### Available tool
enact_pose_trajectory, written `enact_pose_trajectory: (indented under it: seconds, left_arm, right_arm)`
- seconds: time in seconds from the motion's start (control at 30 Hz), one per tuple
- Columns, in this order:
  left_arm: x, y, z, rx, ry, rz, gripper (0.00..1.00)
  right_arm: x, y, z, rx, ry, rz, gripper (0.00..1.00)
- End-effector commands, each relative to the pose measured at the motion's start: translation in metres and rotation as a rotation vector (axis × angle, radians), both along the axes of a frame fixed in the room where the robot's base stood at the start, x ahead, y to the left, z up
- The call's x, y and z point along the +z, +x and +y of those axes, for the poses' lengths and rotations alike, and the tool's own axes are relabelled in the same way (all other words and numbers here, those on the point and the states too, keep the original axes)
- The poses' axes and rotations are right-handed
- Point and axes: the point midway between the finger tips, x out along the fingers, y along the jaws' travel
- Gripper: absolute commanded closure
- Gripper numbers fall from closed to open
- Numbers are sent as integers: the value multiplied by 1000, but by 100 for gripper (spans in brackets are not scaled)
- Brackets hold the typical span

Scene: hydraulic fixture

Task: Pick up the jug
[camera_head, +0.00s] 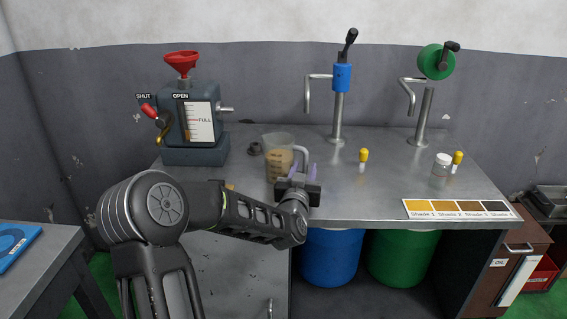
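The jug (278,160) is a clear, upright measuring jug with brownish liquid in its lower part. It stands on the metal bench top, left of the middle in the head view. Its pale handle (303,152) is on its right side. My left gripper (303,170) is at the handle, its two purple fingertips pointing away from me. The fingers look spread, with the lower handle between them; contact is not clear. My gripper and wrist hide part of the handle's lower end. My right gripper is not in view.
A grey fixture with a red funnel (182,62) stands left of the jug. A blue pump (342,78) and green reel tap (434,62) stand at the back. Yellow-capped vials (363,156), a white-lidded bottle (441,165) and a shade card (458,209) are on the right.

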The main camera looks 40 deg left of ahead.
Motion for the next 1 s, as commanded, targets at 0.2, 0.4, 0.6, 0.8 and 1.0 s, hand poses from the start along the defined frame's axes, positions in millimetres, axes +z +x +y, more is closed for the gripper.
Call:
enact_pose_trajectory:
  seconds: [0.2, 0.4, 0.6, 0.8, 1.0]
  left_arm:
    - [0, 0, 0, 0, 0, 0, 85]
    - [0, 0, 0, 0, 0, 0, 100]
    - [0, 0, 0, 0, 0, 0, 100]
    - [0, 0, 0, 0, 0, 0, 100]
    - [0, 0, 0, 0, 0, 0, 100]
  right_arm:
    - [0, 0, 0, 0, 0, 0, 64]
    - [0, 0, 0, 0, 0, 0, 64]
    - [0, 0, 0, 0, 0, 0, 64]
    - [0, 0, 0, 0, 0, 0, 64]
    - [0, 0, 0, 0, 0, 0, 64]
